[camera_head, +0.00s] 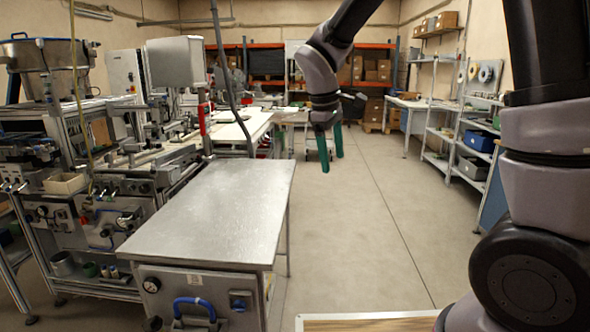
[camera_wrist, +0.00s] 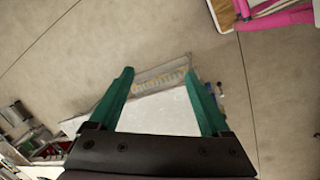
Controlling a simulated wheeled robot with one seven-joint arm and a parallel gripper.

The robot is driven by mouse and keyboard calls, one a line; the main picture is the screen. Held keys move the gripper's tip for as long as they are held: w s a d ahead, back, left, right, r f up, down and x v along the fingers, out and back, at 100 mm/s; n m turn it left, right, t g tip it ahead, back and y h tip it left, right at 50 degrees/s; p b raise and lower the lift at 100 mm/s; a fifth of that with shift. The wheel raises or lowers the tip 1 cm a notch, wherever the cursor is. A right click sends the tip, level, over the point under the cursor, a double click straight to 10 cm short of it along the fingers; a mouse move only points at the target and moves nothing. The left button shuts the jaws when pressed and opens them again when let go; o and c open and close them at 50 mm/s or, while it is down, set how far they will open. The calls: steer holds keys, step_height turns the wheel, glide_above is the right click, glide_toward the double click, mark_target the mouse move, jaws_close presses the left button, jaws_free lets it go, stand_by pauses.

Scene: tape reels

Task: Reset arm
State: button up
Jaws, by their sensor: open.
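My gripper (camera_head: 330,148) hangs from my raised arm in the middle of the head view, its two green fingers pointing down. It is open and nothing is between the fingers. It is in the air to the right of the metal table (camera_head: 215,205) and appears above the floor. In the wrist view the two green fingers of my gripper (camera_wrist: 160,92) stand apart. The pale metal top (camera_wrist: 165,112) shows beyond them. No tape reel is held.
Machinery (camera_head: 110,190) stands along the left. Shelves (camera_head: 462,125) with boxes and reels (camera_head: 486,74) line the right wall. A wooden-topped surface (camera_head: 365,323) is at the bottom edge. The floor (camera_head: 375,225) right of the table is clear.

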steer(key=s+d+r+m+t+y, duration=0.4)
steer(key=s+d+r+m+t, duration=0.1)
steer(key=s+d+r+m, duration=0.8)
steer(key=s+d+m, duration=0.2)
steer(key=shift+s+d+r+t, duration=0.25)
steer(key=shift+s+d+t, duration=0.05)
steer(key=shift+s+d, duration=0.05)
